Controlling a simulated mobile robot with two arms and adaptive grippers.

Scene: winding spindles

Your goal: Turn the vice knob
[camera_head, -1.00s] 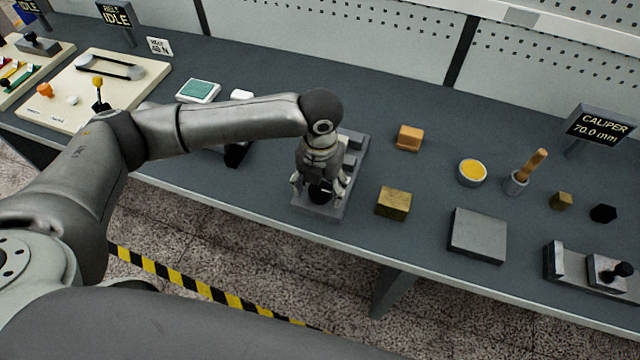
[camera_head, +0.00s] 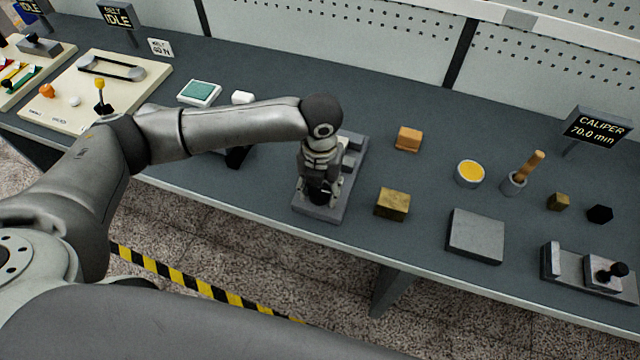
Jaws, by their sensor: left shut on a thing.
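The vice (camera_head: 353,165) is a grey metal block with raised jaws on a flat base, standing near the front edge of the bench. Its dark knob (camera_head: 318,198) shows only in part, low between my fingers at the vice's front end. My left gripper (camera_head: 319,196) points down over that end and is shut on the knob. The gripper and wrist hide much of the vice's left side. My right gripper is not in view.
On the bench (camera_head: 440,150), a brass block (camera_head: 392,204) and an orange block (camera_head: 408,139) stand right of the vice. Farther right are a grey plate (camera_head: 476,235), a yellow-filled bowl (camera_head: 470,173) and a caliper fixture (camera_head: 590,272). A cream panel (camera_head: 60,115) lies left.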

